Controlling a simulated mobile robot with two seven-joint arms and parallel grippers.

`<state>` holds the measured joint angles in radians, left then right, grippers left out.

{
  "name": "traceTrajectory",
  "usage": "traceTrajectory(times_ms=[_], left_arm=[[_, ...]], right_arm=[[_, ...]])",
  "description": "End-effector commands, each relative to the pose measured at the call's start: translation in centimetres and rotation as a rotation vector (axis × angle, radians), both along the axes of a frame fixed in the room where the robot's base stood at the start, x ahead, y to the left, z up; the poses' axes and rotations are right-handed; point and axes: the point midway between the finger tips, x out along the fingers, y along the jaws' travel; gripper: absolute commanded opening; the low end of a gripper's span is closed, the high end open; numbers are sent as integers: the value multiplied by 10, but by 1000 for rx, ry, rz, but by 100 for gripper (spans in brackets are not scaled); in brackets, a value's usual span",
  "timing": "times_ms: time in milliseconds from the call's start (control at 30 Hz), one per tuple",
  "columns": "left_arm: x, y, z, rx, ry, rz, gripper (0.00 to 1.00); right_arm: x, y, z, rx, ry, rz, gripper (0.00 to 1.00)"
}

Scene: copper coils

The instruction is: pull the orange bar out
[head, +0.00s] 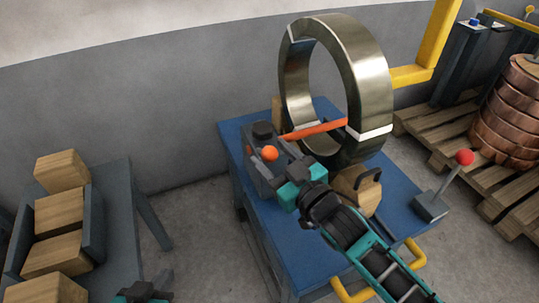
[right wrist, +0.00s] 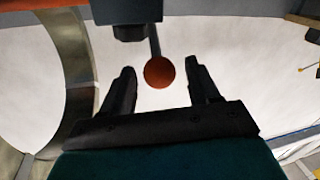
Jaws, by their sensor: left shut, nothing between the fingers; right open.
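The orange bar (head: 316,130) spans the lower opening of a large metal ring (head: 371,75) standing on a blue table (head: 310,262). Beside its left end is a dark grey block (head: 258,172) with an orange ball knob (head: 270,153). My right gripper (head: 282,176) is beside this knob, open. In the right wrist view the knob (right wrist: 159,72), on a thin dark stem, appears between the two spread fingers, with no clear contact. Part of the bar (right wrist: 35,4) crosses that view's top left corner. My left gripper (head: 145,291) is shut and empty at the bottom edge, mostly cut off.
A red-knobbed lever (head: 464,158) stands on the table's right side. Copper coils (head: 510,115) rest on a pallet (head: 440,138) at the right. Wooden blocks (head: 58,212) fill a grey stand at the left. Floor is clear between stand and table.

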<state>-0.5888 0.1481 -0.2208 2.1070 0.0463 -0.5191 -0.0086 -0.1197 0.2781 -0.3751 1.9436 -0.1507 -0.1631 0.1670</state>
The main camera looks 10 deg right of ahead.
Motion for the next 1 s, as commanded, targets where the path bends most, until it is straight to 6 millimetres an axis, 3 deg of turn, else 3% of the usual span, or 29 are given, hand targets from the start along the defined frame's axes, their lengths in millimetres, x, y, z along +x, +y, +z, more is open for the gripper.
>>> traceTrajectory(times_ms=[200,500,1000], left_arm=[[0,-4,-4,-9,8,1,0],[1,-4,-2,-8,4,0,0],[2,-3,-1,-3,-1,-3,0]], right_arm=[[14,6,0,1,-1,0,61],[15,6,0,1,0,0,61],[15,6,0,0,0,1,13]])
